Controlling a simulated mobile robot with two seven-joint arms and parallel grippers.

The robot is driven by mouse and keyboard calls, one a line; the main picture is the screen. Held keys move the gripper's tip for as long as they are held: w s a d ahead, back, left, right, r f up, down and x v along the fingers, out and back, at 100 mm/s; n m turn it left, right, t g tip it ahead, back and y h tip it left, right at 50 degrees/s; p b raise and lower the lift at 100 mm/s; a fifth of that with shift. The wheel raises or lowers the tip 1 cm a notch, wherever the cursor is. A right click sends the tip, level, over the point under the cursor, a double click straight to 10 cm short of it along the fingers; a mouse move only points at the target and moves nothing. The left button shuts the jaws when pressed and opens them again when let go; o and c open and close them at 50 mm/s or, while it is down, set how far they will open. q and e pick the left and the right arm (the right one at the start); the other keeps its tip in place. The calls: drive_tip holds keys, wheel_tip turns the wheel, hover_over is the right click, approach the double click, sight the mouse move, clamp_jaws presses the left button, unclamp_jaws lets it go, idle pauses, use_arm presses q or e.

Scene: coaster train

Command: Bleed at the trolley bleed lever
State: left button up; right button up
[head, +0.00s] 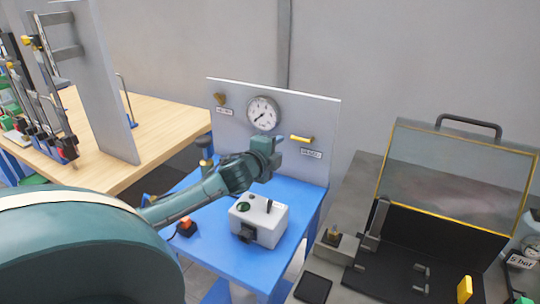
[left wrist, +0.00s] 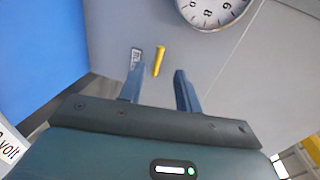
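A short yellow lever (head: 301,139) sticks out of the right side of the grey upright panel (head: 318,118) on the blue trolley (head: 208,246). A small label below it is too small to read surely. The lever also shows in the left wrist view (left wrist: 158,60), beyond the fingertips and roughly between them. A round white gauge (head: 262,113) sits on the panel to its left. My left gripper (head: 279,144) is just left of the lever in the head view. In the left wrist view its fingers (left wrist: 159,70) are apart with nothing between them. My right gripper is not in view.
A white box (head: 258,218) with a green button stands on the trolley below my left arm. A brass-coloured fitting (head: 220,99) is at the panel's upper left. A wooden table (head: 165,122) is at left. A grey bench (head: 365,185) with an open-lidded case (head: 455,185) is at right.

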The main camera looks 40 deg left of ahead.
use_arm(q)
drive_tip(key=shift+v, duration=1.9)
